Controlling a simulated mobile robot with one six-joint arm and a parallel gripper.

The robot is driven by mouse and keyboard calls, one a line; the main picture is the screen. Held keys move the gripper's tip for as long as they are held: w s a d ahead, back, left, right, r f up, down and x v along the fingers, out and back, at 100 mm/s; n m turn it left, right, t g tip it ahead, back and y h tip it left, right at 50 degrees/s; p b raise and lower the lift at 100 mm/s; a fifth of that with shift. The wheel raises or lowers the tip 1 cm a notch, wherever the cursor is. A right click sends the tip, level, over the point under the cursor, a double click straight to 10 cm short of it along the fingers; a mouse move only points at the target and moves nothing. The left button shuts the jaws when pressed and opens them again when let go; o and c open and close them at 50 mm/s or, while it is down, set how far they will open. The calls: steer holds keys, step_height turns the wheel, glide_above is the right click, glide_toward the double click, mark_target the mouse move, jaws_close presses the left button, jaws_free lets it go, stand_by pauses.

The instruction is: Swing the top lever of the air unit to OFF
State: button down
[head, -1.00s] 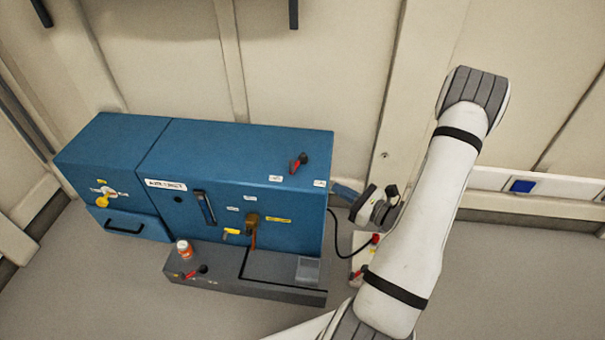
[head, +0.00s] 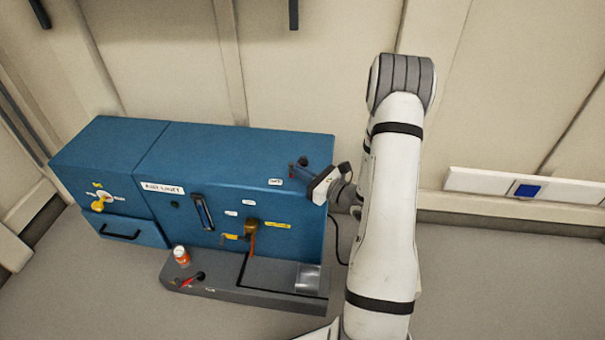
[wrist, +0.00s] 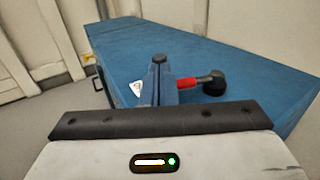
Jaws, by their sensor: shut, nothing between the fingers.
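The blue air unit (head: 150,160) stands against the wall in the head view, and its top face (wrist: 240,65) fills much of the wrist view. Its top lever (wrist: 189,81) has a red part and a black round end, which lies to the right in the wrist view. In the head view my gripper mostly covers the lever. My gripper (head: 296,167) is shut and empty, low over the right end of the unit's top. In the wrist view its blue fingers (wrist: 160,66) stand just left of the red part; I cannot tell whether they touch it.
A small white label (head: 275,182) shows on the top edge; another is hidden behind my gripper. A grey ledge (head: 225,281) in front carries an orange-and-white bottle (head: 181,256) and a small red lever (head: 188,282). The wall is close behind the unit.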

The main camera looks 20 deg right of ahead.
steer(key=shift+a, duration=0.15)
steer(key=shift+w+a, duration=0.3)
steer(key=shift+a, duration=0.2)
steer(key=shift+w+a, duration=0.3)
steer(key=shift+a, duration=0.2)
steer(key=shift+w+a+p, duration=0.35)
steer(key=shift+w+a, duration=0.35)
